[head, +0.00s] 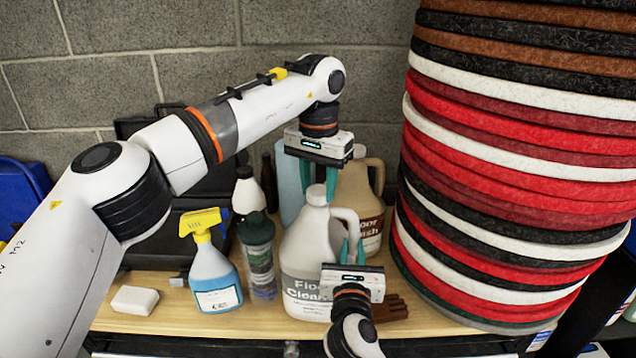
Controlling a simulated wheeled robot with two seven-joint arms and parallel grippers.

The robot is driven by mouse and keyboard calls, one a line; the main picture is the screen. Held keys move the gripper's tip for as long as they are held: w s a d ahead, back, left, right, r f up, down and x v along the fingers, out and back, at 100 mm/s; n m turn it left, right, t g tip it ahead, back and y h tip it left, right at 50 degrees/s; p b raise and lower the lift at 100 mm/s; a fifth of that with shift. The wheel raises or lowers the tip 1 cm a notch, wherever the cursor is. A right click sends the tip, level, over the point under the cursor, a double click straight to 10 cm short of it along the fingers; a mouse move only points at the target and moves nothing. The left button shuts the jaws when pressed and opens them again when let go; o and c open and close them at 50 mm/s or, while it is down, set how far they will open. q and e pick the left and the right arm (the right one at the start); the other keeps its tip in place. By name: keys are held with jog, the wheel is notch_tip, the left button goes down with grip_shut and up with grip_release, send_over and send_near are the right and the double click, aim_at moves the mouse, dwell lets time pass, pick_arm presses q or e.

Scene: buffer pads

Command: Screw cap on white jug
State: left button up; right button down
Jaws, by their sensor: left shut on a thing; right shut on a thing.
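The white jug (300,245), with "Floor Clean" lettering on its front, stands upright near the front of the wooden shelf. Its pale cap (316,194) sits at the top of the neck; I cannot tell how tightly it is seated. My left gripper (319,180) points down from above, its teal fingers on either side of the cap and shut on it. My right gripper (352,250) comes up from the front, its teal fingers shut on the handle (347,218) of the jug. My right gripper's body hides the jug's lower right side.
A blue spray bottle (212,275), a dark green bottle (259,257) and a white block (134,300) stand left of the jug. A tan jug (372,215) is close behind. A tall stack of round pads (510,180) blocks the right. A brown glove-like item (391,308) lies right.

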pick_arm(q)
jog(key=o, duration=0.9)
jog(key=shift+o, duration=0.2)
jog(key=shift+r, duration=2.25)
jog(key=shift+c, duration=0.4)
